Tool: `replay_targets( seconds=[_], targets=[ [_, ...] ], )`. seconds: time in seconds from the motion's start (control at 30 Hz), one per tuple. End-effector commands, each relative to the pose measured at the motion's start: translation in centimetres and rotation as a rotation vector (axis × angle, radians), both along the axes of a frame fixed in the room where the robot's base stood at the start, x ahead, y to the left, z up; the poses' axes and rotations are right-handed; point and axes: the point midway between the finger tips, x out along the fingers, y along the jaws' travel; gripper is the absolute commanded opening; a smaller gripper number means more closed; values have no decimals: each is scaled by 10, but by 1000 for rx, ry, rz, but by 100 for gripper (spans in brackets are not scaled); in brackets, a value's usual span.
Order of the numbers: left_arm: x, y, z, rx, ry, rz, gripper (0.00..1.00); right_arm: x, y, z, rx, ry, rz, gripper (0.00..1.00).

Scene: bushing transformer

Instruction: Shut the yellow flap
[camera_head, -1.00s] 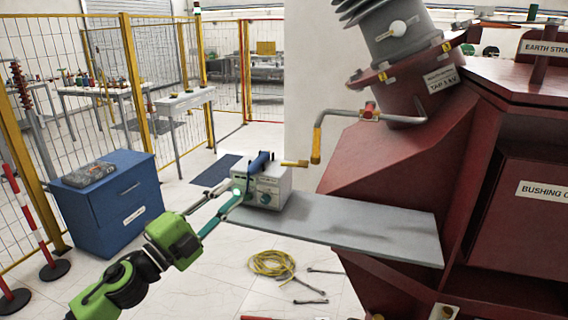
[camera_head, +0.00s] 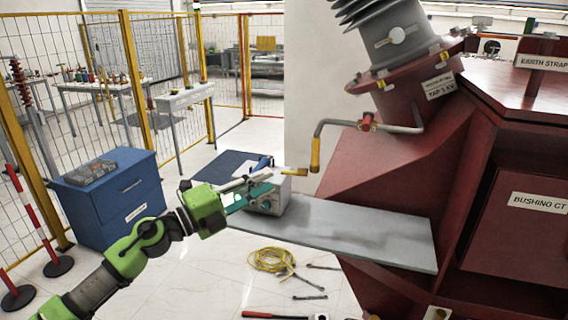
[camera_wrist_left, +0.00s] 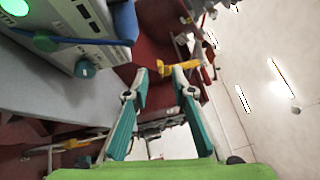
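A small yellow piece (camera_head: 296,171), which I take for the flap, lies roughly level beside the red transformer housing (camera_head: 400,155). In the left wrist view the yellow piece (camera_wrist_left: 190,65) shows just past the fingertips, nearer the right finger. I cannot tell whether they touch. My left gripper (camera_head: 268,180) reaches in from the left, over the grey instrument box (camera_head: 265,203). In the left wrist view its teal fingers (camera_wrist_left: 163,72) stand apart with nothing held between them. My right gripper is in neither view.
The box stands on a grey shelf (camera_head: 370,234) jutting from the housing. A bent crank handle with a yellow grip (camera_head: 315,155) hangs just right of the yellow piece. Coiled yellow cable (camera_head: 270,260) and tools lie on the floor. A blue cabinet (camera_head: 110,200) stands left.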

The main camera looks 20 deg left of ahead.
Motion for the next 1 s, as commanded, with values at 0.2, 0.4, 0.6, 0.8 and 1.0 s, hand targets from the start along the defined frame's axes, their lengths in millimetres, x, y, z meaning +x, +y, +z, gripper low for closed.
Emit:
replay_targets(
  seconds=[0.2,0.4,0.6,0.8,1.0],
  targets=[
    [32,-26,11,-2,-1,-1,23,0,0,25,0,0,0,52],
    [47,-37,10,0,-1,0,23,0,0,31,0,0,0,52],
    [50,-40,9,1,-1,-1,23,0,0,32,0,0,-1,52],
    [50,-40,9,1,-1,-1,13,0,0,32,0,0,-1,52],
    [50,-40,9,1,-1,-1,0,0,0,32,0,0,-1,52]
  ],
)
